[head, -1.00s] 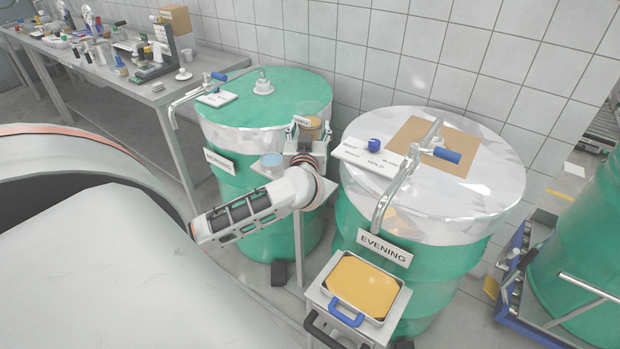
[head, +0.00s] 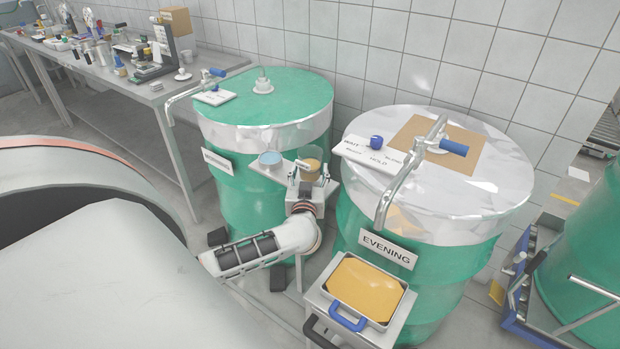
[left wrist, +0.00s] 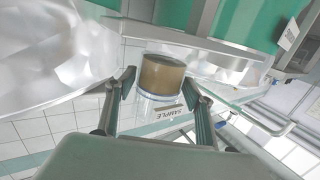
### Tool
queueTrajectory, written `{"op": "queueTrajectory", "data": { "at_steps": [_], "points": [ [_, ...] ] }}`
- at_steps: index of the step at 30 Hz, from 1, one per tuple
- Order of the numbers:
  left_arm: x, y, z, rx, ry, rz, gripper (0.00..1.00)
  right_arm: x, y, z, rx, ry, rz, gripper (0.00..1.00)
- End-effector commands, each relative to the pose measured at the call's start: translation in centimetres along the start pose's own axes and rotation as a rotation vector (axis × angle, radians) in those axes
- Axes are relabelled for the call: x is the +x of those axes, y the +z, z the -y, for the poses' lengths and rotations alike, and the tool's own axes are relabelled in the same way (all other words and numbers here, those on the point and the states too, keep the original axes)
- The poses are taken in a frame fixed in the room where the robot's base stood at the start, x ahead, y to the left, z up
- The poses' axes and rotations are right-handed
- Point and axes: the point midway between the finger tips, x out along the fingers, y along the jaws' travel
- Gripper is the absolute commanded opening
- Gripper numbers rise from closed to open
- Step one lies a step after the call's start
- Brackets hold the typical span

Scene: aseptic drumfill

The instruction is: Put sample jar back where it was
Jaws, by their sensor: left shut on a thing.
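The sample jar (head: 311,158), clear with tan contents, is between the fingers of my left gripper (head: 306,182), between the two green drums. In the left wrist view the jar (left wrist: 162,75) is between the two fingertips of the gripper (left wrist: 160,92), its SAMPLE label partly in sight. The gripper is shut on it. The jar is beside a small light shelf (head: 262,176) that carries a blue-topped round container (head: 270,160). I cannot tell whether the jar touches the shelf. My right gripper is not in view.
The left drum (head: 265,108) and the EVENING drum (head: 420,275) stand close on both sides. The EVENING drum's tap (head: 398,187) juts out nearby. A tray of yellow material (head: 362,288) stands in front. A cluttered bench (head: 150,92) is at the back left.

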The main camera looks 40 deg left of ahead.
Motion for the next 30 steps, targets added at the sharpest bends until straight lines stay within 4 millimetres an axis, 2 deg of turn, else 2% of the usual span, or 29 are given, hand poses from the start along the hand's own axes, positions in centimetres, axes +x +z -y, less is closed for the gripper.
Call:
{"op": "queueTrajectory", "data": {
  "at_steps": [1,3,15,16,18,30],
  "points": [
    [0.1,1.1,0.0,0.003,0.000,0.000,0.30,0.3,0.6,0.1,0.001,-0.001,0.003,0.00],
    [0.1,1.8,0.0,0.002,0.001,0.000,0.30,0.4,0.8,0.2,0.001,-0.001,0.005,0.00],
    [0.1,1.9,0.0,0.001,0.001,-0.002,0.30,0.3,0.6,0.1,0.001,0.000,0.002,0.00],
    [0.1,2.1,0.0,0.000,0.000,0.000,0.55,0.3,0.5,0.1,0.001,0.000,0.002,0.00],
    [0.1,2.1,0.0,0.000,0.000,0.000,0.69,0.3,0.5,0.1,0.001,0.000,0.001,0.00],
    [0.1,1.8,0.0,0.000,0.001,0.000,0.69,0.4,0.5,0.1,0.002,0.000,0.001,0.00]
  ]
}}
